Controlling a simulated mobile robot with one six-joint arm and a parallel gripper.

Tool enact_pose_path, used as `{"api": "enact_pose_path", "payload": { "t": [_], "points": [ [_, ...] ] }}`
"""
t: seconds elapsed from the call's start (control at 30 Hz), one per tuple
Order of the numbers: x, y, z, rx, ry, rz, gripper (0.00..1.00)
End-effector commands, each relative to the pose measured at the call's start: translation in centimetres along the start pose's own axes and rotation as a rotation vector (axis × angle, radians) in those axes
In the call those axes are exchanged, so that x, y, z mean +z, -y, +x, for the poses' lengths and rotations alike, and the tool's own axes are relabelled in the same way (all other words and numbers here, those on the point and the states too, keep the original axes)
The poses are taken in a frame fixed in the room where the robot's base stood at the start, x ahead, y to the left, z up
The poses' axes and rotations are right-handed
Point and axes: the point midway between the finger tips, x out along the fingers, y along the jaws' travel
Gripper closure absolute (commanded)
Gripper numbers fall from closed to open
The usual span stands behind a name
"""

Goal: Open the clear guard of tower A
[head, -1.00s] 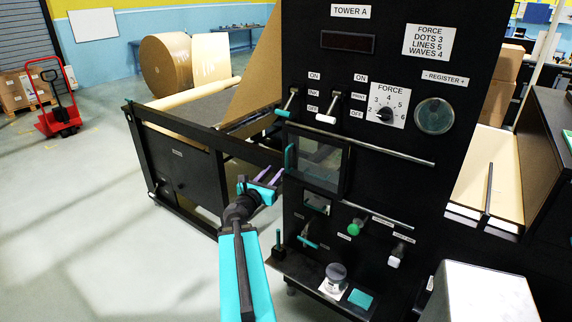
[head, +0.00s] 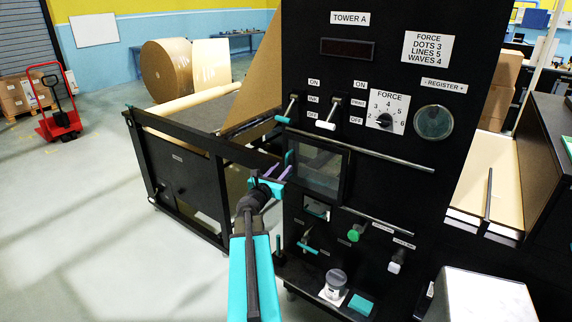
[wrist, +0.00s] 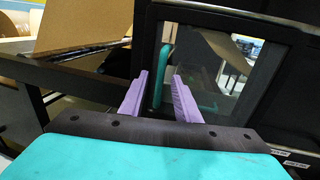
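The clear guard (head: 318,166) of tower A is a see-through pane in a black frame on the tower's front, and it looks shut. A teal handle (head: 289,158) stands upright at its left edge. In the wrist view the guard (wrist: 205,72) fills the right and the handle (wrist: 164,62) shows in the middle. My gripper (head: 283,171) is at the guard's left edge with its purple fingers apart. In the wrist view my gripper (wrist: 161,76) has one finger on each side of the handle in the picture. I cannot tell whether they touch it.
Ink and print levers (head: 327,125) and a force dial (head: 385,120) sit above the guard. A metal bar (head: 390,153) runs along its top right. A green knob (head: 355,232) and a teal-tipped lever (head: 307,247) are below. A black rail (head: 225,147) lies left of my gripper.

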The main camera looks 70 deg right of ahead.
Motion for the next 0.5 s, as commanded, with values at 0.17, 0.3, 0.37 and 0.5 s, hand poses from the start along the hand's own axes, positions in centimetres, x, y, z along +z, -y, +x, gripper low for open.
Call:
{"api": "enact_pose_path", "payload": {
  "t": [0.17,0.3,0.37,0.5],
  "points": [
    [0.1,0.0,1.9,-0.002,0.0,-0.001,0.71],
    [0.1,-0.1,3.1,-0.001,0.0,0.0,0.71],
    [0.1,-0.1,3.5,-0.001,0.0,0.0,0.71],
    [0.1,0.0,4.1,0.0,0.0,0.0,0.71]
  ]
}}
